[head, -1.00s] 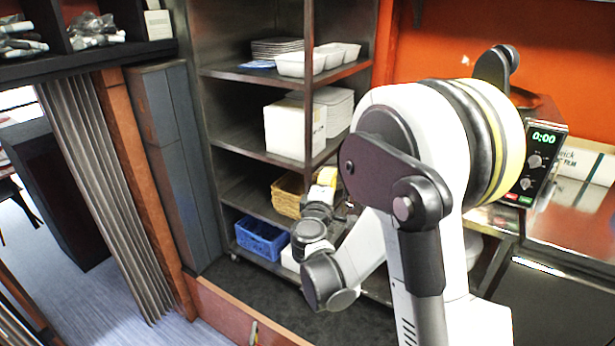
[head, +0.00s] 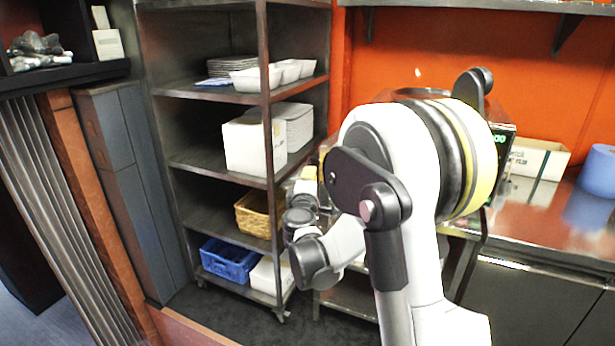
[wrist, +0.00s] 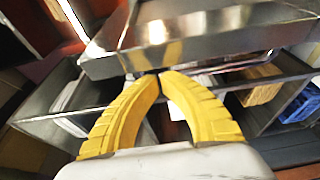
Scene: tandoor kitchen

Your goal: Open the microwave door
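The microwave (head: 503,150) stands on the steel counter at the right in the head view. My arm hides nearly all of it, its door included. Only a narrow strip of its control side with green display digits shows. My gripper (wrist: 158,74) has yellow ribbed fingers whose tips meet in the wrist view, with nothing seen between them. In the head view a bit of its yellow (head: 308,174) shows in front of the shelf rack, left of the microwave and lower.
A steel shelf rack (head: 215,163) holds white boxes, trays, a wicker basket (head: 258,214) and a blue crate (head: 228,259). A steel edge (wrist: 190,45) crosses above my fingertips in the wrist view.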

